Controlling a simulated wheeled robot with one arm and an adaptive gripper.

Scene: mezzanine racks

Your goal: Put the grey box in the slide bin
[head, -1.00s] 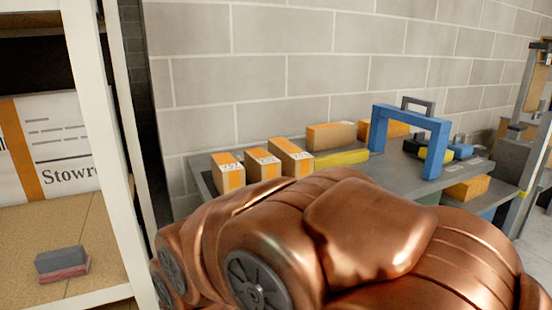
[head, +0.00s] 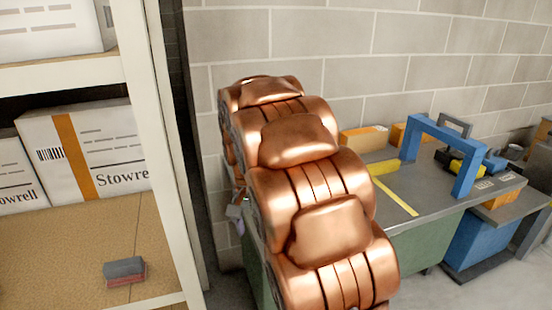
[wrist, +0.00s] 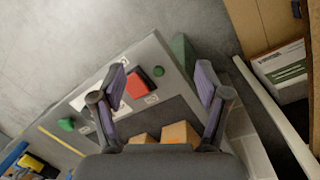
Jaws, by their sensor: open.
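The grey box (head: 124,267) lies on the brown shelf board at the lower left of the head view, on top of a flat reddish block (head: 126,280). My gripper (wrist: 163,92) is open and empty in the wrist view, over the bench. Part of it shows at the left edge of my copper arm in the head view (head: 236,211), to the right of the rack post and apart from the grey box. I cannot identify the slide bin for sure; a blue container (head: 487,243) stands under the bench's right end.
The rack's white post (head: 160,140) stands between my arm and the shelf. White cartons (head: 88,150) stand behind the grey box. The grey bench (head: 425,190) holds orange boxes, a blue frame (head: 466,170) and, in the wrist view, a red block (wrist: 144,82).

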